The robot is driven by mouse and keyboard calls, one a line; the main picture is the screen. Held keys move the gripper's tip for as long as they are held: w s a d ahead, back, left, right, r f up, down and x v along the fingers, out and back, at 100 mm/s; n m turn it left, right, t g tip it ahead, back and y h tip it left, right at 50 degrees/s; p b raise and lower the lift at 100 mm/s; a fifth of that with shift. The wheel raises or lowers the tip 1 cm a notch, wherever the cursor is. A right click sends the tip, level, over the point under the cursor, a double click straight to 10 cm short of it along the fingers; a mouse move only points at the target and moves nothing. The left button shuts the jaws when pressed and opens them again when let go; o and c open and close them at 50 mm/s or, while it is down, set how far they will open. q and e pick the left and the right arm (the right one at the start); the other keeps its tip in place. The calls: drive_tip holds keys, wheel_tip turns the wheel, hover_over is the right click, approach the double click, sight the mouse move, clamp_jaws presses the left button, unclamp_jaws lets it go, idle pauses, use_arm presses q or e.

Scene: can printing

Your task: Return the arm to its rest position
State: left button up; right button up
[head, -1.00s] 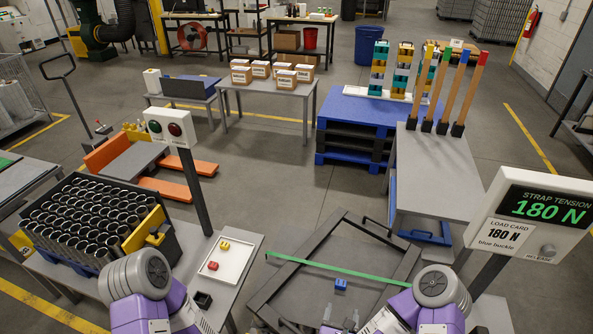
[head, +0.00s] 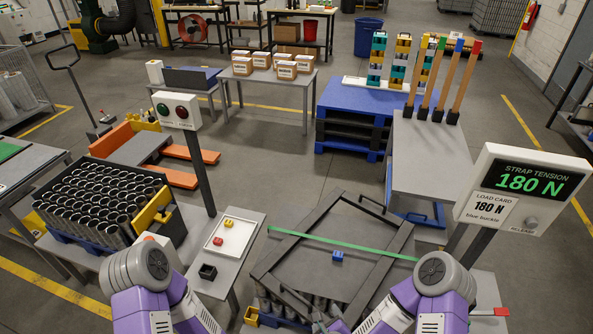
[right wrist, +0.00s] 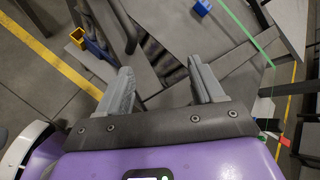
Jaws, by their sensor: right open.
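A blue buckle (head: 337,256) lies on the frame's top and also shows in the right wrist view (right wrist: 202,8). My left arm is at the bottom left of the head view; its gripper is out of sight.
A crate of cans (head: 95,205) stands at the left. A white tray (head: 231,240) with a red and a yellow buckle is beside the frame. The strap tension display (head: 524,185) reads 180 N. A grey table (head: 430,165) stands behind at the right.

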drive_tip(key=s+f+n+g+y, duration=0.1)
drive_tip(key=s+f+n+g, duration=0.25)
drive_tip(key=n, duration=0.45)
drive_tip(key=s+d+f+n+g+y, duration=0.1)
drive_tip(key=s+f+n+g, duration=0.15)
drive_tip(key=s+n, duration=0.45)
drive_tip(key=s+f+n+g+y, duration=0.15)
drive_tip(key=n+g, duration=0.25)
drive_tip(key=n, duration=0.6)
wheel_tip(320, 180, down, 10)
drive_tip(key=b, duration=1)
drive_tip(key=shift+s, duration=0.2)
drive_tip(key=shift+f, duration=0.1)
